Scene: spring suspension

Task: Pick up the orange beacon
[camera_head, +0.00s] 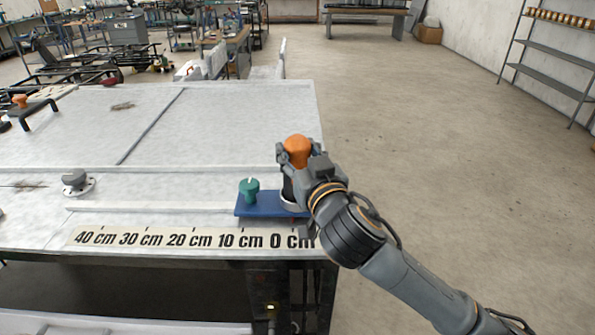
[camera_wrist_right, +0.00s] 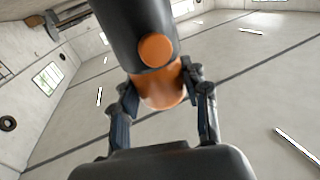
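The orange beacon (camera_head: 297,150) has an orange domed top and a dark body. It stands upright at the right end of a blue base plate (camera_head: 262,204), near the table's right edge. My right gripper (camera_head: 303,170) is at the beacon from the right and hides part of its body. In the right wrist view, the beacon's orange part (camera_wrist_right: 160,92) lies between the fingers of my right gripper (camera_wrist_right: 163,95). The fingertips look pressed to both its sides. My left gripper is not in view.
A green knob (camera_head: 249,189) stands on the blue plate, left of the beacon. A grey knob (camera_head: 75,181) and a black handle with an orange knob (camera_head: 22,102) are farther left on the table (camera_head: 150,150). A centimetre scale (camera_head: 190,238) runs along the front edge.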

